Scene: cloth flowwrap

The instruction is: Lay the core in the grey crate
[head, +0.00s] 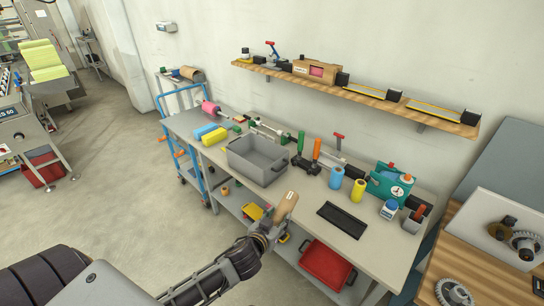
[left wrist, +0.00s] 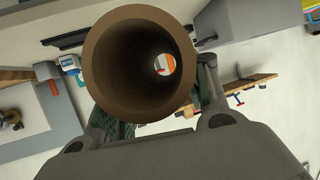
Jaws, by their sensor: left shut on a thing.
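The core is a brown hollow tube. In the head view the core (head: 286,205) stands tilted in my left gripper (head: 270,228), in front of the workbench edge. In the left wrist view the core (left wrist: 102,75) points its open end at the camera, and my left gripper (left wrist: 150,130) is shut on it. The grey crate (head: 270,170) sits on the bench behind and to the left of the core. Its visible inside looks empty. The core is outside the crate and apart from it. My right gripper is not in view.
Blue and yellow rolls and a teal device (head: 388,180) stand behind the keyboard. Green and orange handled tools stand right of the crate. A red bin (head: 326,265) is on the lower shelf.

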